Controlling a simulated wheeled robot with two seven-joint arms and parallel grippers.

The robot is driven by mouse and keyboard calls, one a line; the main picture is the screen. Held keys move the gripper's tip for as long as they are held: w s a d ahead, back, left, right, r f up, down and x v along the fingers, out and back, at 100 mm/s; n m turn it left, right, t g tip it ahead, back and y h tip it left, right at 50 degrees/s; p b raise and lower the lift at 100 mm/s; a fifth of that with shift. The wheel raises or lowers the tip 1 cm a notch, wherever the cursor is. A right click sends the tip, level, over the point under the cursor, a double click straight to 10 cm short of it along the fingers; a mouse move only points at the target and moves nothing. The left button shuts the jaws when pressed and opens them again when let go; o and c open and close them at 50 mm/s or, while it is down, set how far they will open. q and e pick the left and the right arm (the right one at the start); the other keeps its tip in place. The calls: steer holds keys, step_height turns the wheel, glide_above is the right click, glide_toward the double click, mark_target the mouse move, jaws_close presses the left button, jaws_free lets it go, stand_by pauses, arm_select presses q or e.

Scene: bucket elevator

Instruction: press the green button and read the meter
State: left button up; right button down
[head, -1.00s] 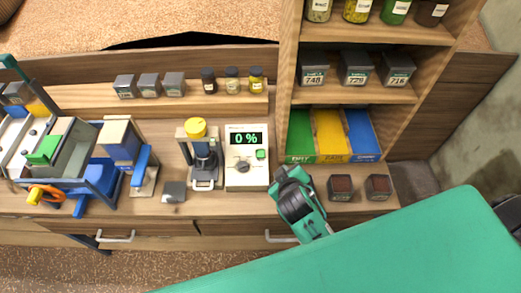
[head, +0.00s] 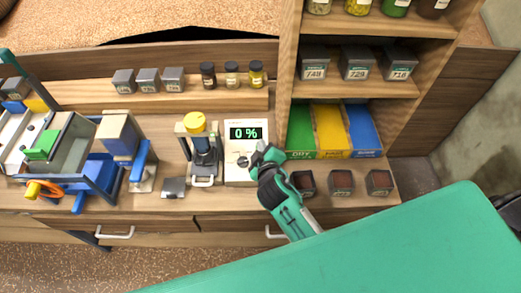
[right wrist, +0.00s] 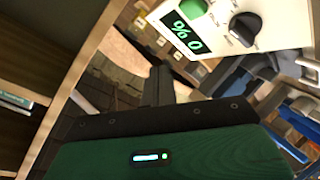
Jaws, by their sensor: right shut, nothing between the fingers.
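The meter is a cream box (head: 238,174) standing on the bench, with a dark display (head: 246,133) that reads 0 % in green and a dark knob below it. The green button (right wrist: 181,12) shows at the top of the right wrist view, beside the display and knob; in the head view my gripper covers it. My right gripper (head: 267,153) is shut and empty, its tips over the right side of the meter's face. I cannot tell whether they touch it. In the right wrist view its dark fingers (right wrist: 158,84) point up toward the meter. My left gripper is not in view.
A device with a yellow top (head: 195,122) stands just left of the meter. A blue and grey machine (head: 75,150) fills the left.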

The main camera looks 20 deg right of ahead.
steer(key=f+b, duration=0.1)
steer(key=w+f+b, duration=0.1)
steer(key=f, duration=0.1)
steer(key=w+f+b, duration=0.1)
steer(key=f, duration=0.1)
steer(key=shift+w+d+b, duration=0.1)
steer(key=shift+d+b, duration=0.2)
steer(key=shift+w+d+f+b, duration=0.15)
steer(key=shift+w+f+b, duration=0.4)
steer(key=shift+f, duration=0.25)
steer(key=shift+s, duration=0.1)
stand_by(1.0)
steer(key=shift+w+f, duration=0.2)
steer(key=shift+f, duration=0.15)
steer(key=shift+w+d+f+b, duration=0.1)
steer(key=shift+w+f+b, duration=0.1)
steer(key=shift+f+b, duration=0.35)
stand_by(0.6)
steer(key=shift+r, duration=0.2)
steer(key=shift+s+r+p, duration=0.4)
steer(key=shift+r+p, duration=0.35)
steer(key=shift+p, duration=0.05)
